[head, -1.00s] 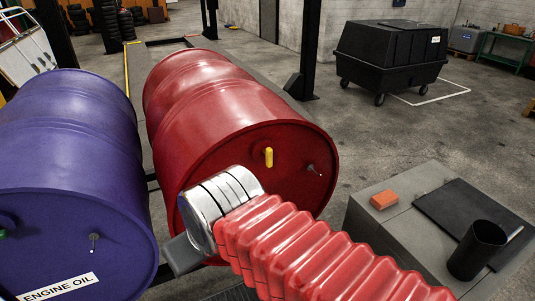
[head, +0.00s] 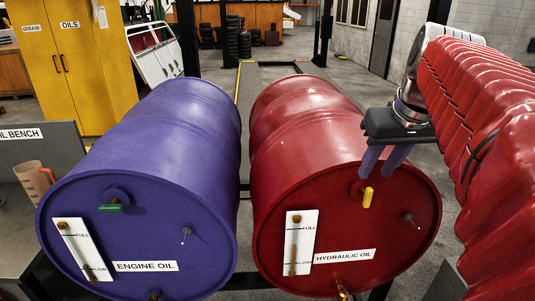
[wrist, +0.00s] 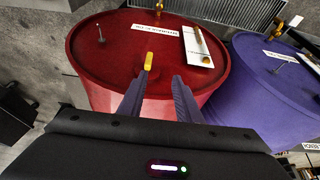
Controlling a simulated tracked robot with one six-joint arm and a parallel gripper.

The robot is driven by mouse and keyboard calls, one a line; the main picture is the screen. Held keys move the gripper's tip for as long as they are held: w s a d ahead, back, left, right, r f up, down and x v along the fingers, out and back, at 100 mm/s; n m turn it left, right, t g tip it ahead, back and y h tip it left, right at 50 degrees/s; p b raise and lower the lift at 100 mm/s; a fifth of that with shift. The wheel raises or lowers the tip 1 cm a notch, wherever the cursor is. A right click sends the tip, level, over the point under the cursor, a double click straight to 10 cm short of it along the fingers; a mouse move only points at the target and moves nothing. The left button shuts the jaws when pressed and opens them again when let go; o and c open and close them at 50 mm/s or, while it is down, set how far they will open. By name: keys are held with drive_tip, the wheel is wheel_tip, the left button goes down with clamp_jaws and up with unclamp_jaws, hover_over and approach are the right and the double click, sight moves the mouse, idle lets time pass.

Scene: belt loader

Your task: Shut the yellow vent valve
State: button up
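The yellow vent valve (head: 367,197) is a small upright handle on the round end face of the red hydraulic oil drum (head: 320,245). It stands right of the gauge plate. In the wrist view the yellow handle (wrist: 148,61) shows just beyond the fingertips, towards the left finger. My gripper (head: 378,167) is open and empty, with its two purple-grey fingers reaching down from the upper right, close above the handle. The wrist view shows a clear gap between the fingers (wrist: 159,82). I cannot tell whether a finger touches the valve.
The purple engine oil drum (head: 140,240) lies to the left, with a horizontal green handle (head: 112,208). A gauge plate (head: 301,243) and a thin pin (head: 411,219) flank the yellow valve. An oil bench (head: 30,150) with a jug (head: 34,179) stands at far left.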

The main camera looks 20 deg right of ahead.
sight(371, 190)
drive_tip(key=d, duration=0.1)
drive_tip(key=d+r, duration=0.1)
drive_tip(key=shift+s+d+r, duration=0.1)
drive_tip(key=shift+s+d, duration=0.1)
drive_tip(key=shift+d, duration=0.15)
drive_tip(key=x, duration=1.3)
drive_tip(key=shift+w+f, duration=0.1)
drive_tip(key=shift+f, duration=0.3)
drive_tip(key=shift+c, duration=0.7)
clamp_jaws()
